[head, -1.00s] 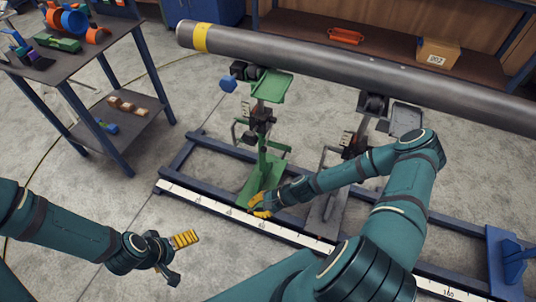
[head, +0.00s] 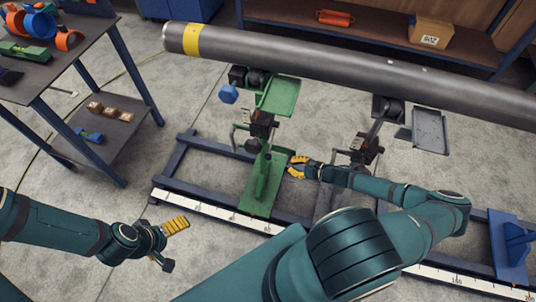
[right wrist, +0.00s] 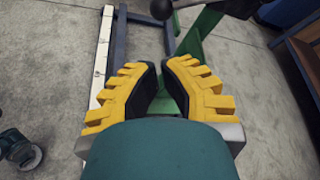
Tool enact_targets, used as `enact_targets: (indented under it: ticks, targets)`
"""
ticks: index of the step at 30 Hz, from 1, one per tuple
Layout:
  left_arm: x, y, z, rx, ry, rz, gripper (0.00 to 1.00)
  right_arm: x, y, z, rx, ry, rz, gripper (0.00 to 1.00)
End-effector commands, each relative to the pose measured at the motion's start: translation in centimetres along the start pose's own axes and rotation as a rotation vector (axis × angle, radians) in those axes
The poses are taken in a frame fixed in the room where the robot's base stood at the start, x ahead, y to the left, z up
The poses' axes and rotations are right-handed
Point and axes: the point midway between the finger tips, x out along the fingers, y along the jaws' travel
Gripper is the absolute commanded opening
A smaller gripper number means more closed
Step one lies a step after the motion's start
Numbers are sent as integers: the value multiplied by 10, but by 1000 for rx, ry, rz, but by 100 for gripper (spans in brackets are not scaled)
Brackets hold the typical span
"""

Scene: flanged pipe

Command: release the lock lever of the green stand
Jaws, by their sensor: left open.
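The green stand (head: 283,96) stands under the pipe, with a green base plate (head: 258,198) on the floor frame. In the right wrist view a black ball on a grey rod (right wrist: 161,9) shows at the top edge; I cannot tell whether it is the lock lever. My right gripper (head: 291,166) is just right of the stand's lower part, low down. In the right wrist view its yellow fingers (right wrist: 161,68) are partly open with a narrow gap, nothing held, and a green strut (right wrist: 177,85) lies beyond. My left gripper (head: 188,222) is open and empty at lower left.
The long grey pipe (head: 330,68) with a yellow band crosses above. A second, grey stand (head: 428,130) is to the right. A blue floor frame (head: 172,165) with a white scale (head: 215,212) surrounds the bases. A table (head: 75,72) is at left; open floor lies between.

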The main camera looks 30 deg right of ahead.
Motion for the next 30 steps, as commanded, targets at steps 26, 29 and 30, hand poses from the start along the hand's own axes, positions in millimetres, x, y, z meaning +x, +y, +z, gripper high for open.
enact_targets:
  ticks: [26, 29, 30]
  targets:
    - [17, -6, -2, 1, 8, 0, 100, 74, 1, -1, 0, -1, 1, 0]
    - [20, -7, -2, 1, 10, -1, 100, 87, 1, -1, 0, -1, 1, 0]
    - [21, -8, -2, 1, 10, -1, 100, 90, 1, -1, 0, 0, 1, 0]
